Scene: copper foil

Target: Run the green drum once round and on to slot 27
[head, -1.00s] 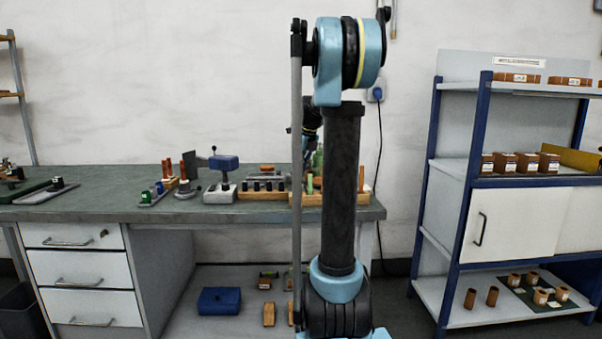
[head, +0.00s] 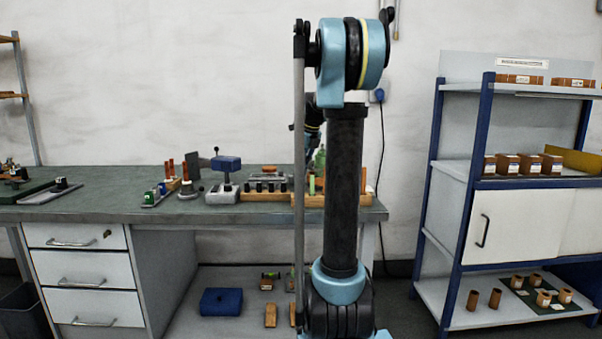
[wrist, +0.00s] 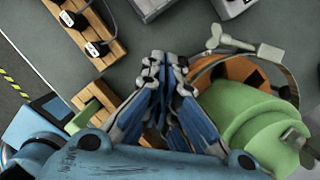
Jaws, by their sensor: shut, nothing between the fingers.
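The green drum (wrist: 240,115) fills the right of the wrist view, beside an orange-brown disc (wrist: 245,72) with dark square openings. In the head view, a green shape (head: 319,160) that looks like the drum shows on the bench, partly hidden by my arm. A pale winged piece (wrist: 230,40) sits above the disc. My gripper (wrist: 166,66) is shut and empty, its fingers just left of the disc and drum. I cannot tell whether they touch. No slot number is legible.
A wooden block (wrist: 90,35) holding black pieces lies upper left in the wrist view. The grey bench (head: 120,205) carries a blue-topped device (head: 226,165) and several small tools. A blue-framed shelf (head: 470,190) stands right. Bare bench shows ahead of my fingertips.

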